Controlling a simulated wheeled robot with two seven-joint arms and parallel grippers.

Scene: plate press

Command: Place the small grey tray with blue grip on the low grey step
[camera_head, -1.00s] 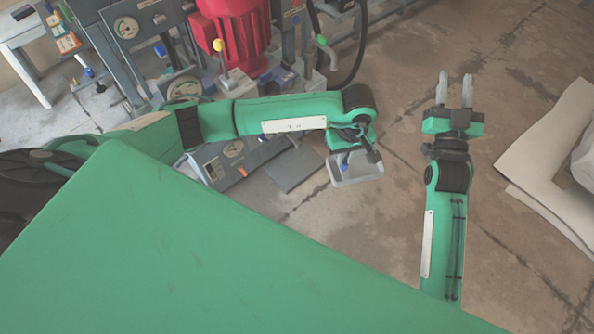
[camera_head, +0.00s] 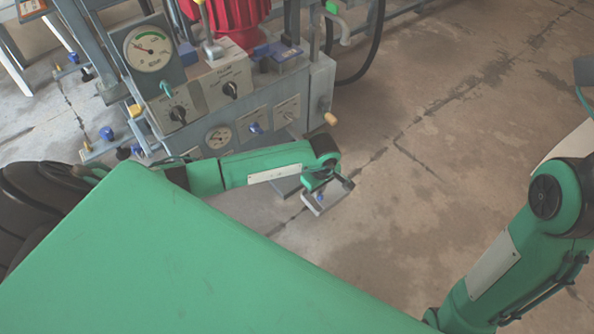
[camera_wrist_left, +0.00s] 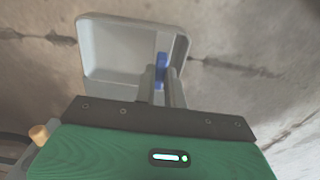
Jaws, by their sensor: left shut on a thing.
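My left gripper (camera_head: 322,191) is shut on the blue grip (camera_wrist_left: 161,68) of the small grey tray (camera_head: 326,206). In the left wrist view the shallow tray (camera_wrist_left: 112,52) hangs out ahead of the fingers and its inside looks empty. In the head view the tray is held in front of the press, partly covered by the gripper. The low grey step (camera_head: 286,187) shows only in part behind my left arm, just left of the tray. My right arm is at the right edge, but its gripper is out of the picture.
The press's grey panel (camera_head: 248,105), with gauges, knobs and a wooden-ended handle (camera_head: 330,119), stands behind my left arm. A red ribbed motor (camera_head: 228,20) is at the back. The concrete floor (camera_head: 430,120) right of the press is clear.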

